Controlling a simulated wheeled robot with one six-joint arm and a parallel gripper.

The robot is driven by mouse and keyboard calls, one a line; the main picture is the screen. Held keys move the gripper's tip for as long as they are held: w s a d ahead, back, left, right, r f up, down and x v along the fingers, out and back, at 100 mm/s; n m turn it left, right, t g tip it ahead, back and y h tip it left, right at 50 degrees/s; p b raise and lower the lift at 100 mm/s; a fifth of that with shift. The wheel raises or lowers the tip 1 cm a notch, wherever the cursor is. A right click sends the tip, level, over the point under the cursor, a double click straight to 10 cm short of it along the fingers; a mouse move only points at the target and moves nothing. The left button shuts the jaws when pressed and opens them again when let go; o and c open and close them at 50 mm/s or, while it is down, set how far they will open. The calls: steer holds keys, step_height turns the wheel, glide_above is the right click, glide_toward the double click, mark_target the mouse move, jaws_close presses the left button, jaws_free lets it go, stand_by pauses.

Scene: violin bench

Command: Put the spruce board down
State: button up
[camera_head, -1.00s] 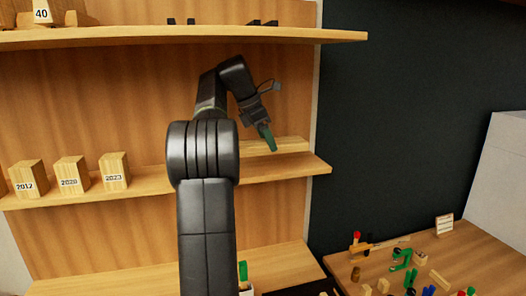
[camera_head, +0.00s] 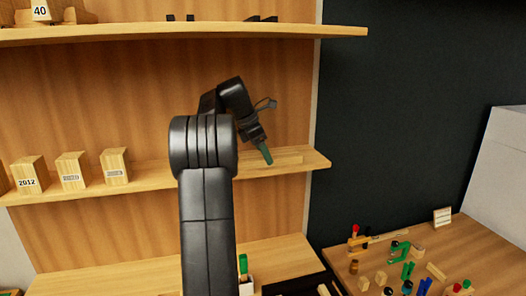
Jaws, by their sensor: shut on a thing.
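The spruce board (camera_head: 286,158) is a pale, thin block at the right part of the middle shelf (camera_head: 208,175). It lies level at the shelf surface; I cannot tell whether it rests fully on it. My gripper (camera_head: 266,156) points down at the board, its green fingertips shut on it. My arm hides the board's left part.
Wooden blocks labelled with years, such as 2012 (camera_head: 27,175), stand on the shelf's left. An upper shelf (camera_head: 200,34) runs above my arm. A workbench (camera_head: 470,250) with several small tools and clamps is at lower right. The shelf's right end is free.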

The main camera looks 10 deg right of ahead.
mark_target(254, 156)
steer(key=shift+f, duration=0.15)
steer(key=o, duration=1.1)
steer(key=shift+v, duration=3.9)
steer(key=shift+d, duration=0.1)
